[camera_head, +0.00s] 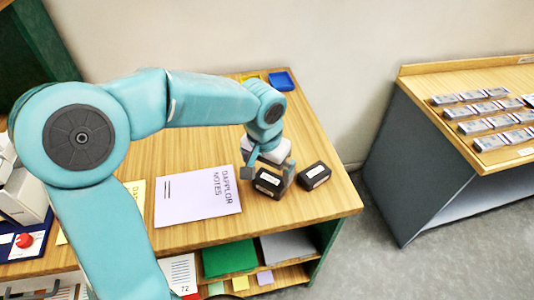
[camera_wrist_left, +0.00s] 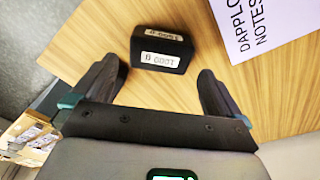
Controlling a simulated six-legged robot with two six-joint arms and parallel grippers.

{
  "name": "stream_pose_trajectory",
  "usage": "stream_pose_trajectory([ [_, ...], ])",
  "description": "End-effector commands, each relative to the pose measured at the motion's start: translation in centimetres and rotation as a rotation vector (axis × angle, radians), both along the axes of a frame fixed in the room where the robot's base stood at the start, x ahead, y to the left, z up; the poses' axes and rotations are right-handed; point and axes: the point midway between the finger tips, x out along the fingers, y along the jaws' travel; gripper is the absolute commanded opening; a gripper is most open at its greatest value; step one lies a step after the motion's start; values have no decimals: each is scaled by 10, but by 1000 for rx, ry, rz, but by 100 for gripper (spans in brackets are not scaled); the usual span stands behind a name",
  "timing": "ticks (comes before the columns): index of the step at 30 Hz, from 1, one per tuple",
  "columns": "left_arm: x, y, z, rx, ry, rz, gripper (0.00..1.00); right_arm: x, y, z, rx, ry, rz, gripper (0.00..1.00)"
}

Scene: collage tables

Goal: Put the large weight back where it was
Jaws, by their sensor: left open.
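Two black block weights with white labels are on the wooden table near its front right corner. One weight (camera_head: 268,183) is by my left gripper (camera_head: 268,176), and the other weight (camera_head: 313,176) lies just to its right. Their sizes look similar in the head view. My left gripper is open, pointing down, with its fingers apart around the left weight. In the left wrist view one black weight (camera_wrist_left: 160,48), its label seeming to read 1000 g, shows between and beyond the open fingertips (camera_wrist_left: 158,68). I cannot tell whether the fingers touch it. My right gripper is not in view.
A lilac notes sheet (camera_head: 198,196) lies left of the weights. A blue tray (camera_head: 281,81) and a yellow item (camera_head: 250,77) are at the back. A second table (camera_head: 480,70) with rows of grey items stands right, across a floor gap. Shelves below hold a green item (camera_head: 229,256).

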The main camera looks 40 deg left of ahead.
Motion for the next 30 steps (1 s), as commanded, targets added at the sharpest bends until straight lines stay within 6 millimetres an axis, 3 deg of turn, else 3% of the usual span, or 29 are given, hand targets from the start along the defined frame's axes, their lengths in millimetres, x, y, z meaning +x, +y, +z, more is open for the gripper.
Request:
stream_pose_trajectory([
  [3, -3, 0, 29, -1, -4, -1, 100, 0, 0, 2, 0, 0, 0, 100],
  [10, -7, 0, 61, 0, -1, -1, 100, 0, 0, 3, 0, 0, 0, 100],
  [30, -8, 0, 66, 0, 1, -1, 100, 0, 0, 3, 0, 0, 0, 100],
])
